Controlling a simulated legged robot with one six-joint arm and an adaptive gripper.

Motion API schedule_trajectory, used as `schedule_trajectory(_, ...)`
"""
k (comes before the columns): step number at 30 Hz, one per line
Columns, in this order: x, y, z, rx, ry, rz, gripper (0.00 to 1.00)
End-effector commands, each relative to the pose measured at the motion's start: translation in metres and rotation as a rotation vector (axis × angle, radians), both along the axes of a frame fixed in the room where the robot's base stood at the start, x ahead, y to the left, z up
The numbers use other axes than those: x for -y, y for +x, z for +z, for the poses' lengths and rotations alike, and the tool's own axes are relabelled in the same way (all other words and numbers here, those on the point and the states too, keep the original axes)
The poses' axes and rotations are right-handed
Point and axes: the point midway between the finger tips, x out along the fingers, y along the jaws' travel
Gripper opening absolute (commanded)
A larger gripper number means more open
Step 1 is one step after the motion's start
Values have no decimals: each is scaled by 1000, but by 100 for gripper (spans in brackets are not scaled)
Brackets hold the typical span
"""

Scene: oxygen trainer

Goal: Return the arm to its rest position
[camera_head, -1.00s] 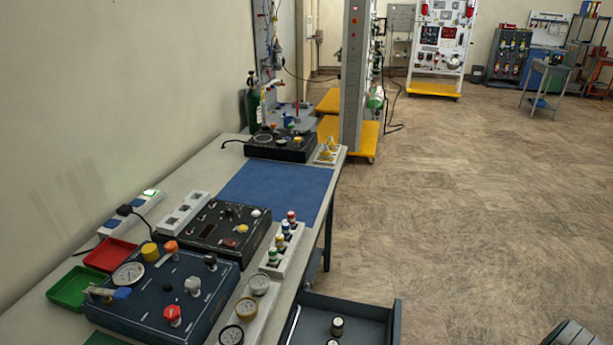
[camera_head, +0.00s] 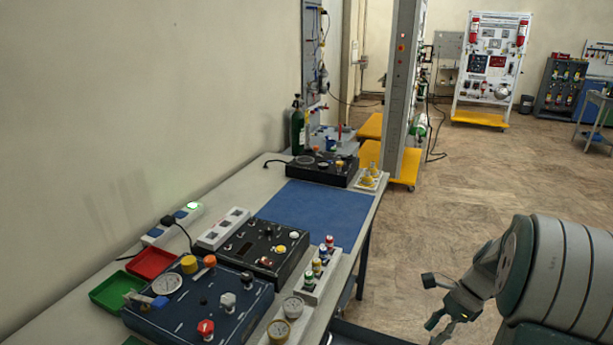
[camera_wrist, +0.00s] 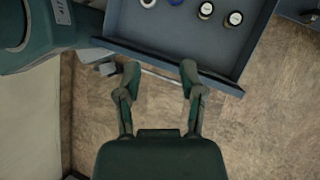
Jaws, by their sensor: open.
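My gripper (camera_wrist: 160,75) is open in the wrist view, its two fingers spread apart with nothing between them. Beyond the fingertips is the front edge of an open drawer (camera_wrist: 170,57). In the head view my arm stands at the lower right, over the floor beside the workbench (camera_head: 225,187). There my gripper (camera_head: 449,305) is low, to the right of the bench, near the drawer (camera_head: 365,335), which shows only in part at the bottom edge.
Several small round items, including a dark one with a pale top (camera_wrist: 206,9), lie in the drawer. The bench carries a dark blue panel (camera_head: 235,310), a black panel (camera_head: 255,248) and a blue mat (camera_head: 320,212).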

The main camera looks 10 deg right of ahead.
Motion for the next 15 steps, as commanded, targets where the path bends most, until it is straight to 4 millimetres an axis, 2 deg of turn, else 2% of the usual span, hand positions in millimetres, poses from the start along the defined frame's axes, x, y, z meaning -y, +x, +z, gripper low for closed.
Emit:
schedule_trajectory(1,-15,2,15,43,-42,81,51)
schedule_trajectory(6,-58,-1,52,181,-172,357,51)
schedule_trajectory(15,-129,-24,104,427,-388,850,51)
